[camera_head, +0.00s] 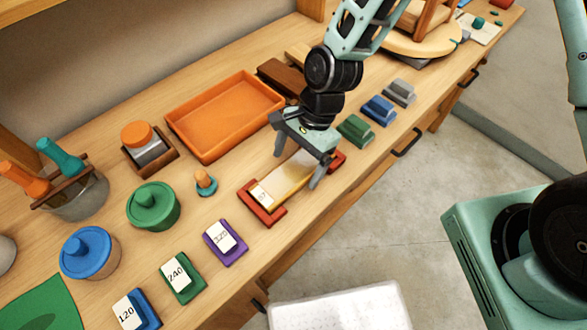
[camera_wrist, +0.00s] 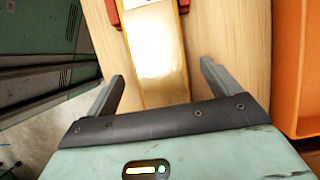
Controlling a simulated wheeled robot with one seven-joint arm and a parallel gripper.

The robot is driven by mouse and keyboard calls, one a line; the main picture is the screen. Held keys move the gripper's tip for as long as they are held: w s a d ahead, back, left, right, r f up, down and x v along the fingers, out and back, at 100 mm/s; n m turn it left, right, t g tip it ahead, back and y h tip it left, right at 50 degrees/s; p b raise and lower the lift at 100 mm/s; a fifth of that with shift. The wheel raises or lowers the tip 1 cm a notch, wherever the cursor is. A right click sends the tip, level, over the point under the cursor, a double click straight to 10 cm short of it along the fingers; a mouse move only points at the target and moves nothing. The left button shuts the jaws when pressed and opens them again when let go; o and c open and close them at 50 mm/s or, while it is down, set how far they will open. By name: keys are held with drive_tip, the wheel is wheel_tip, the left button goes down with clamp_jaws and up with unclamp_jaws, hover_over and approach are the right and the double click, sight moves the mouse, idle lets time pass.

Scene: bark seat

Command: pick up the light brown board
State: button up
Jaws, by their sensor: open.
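A light golden-brown board (camera_head: 283,184) with a white label at one end lies on the workbench, its ends at red end pieces (camera_head: 263,208). In the wrist view the board (camera_wrist: 158,50) runs away from my gripper, shiny and lying between the fingers. My gripper (camera_head: 297,171) is open above the board, one finger on each side of it. In the wrist view the fingers (camera_wrist: 161,70) show gaps to both edges of the board. The board's far end in the head view is partly hidden by my gripper.
An orange tray (camera_head: 224,115) stands behind the board. Green (camera_head: 355,129), blue (camera_head: 378,110) and grey (camera_head: 400,92) blocks lie to the right. A purple labelled block (camera_head: 225,242) and a small orange-topped peg (camera_head: 205,182) are to the left. The bench's front edge is close.

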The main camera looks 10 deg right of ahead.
drive_tip(key=shift+s+a+f, duration=0.15)
drive_tip(key=shift+a+f, duration=0.05)
drive_tip(key=shift+f, duration=0.45)
drive_tip(key=c, duration=1.2)
drive_tip(key=shift+r, duration=0.1)
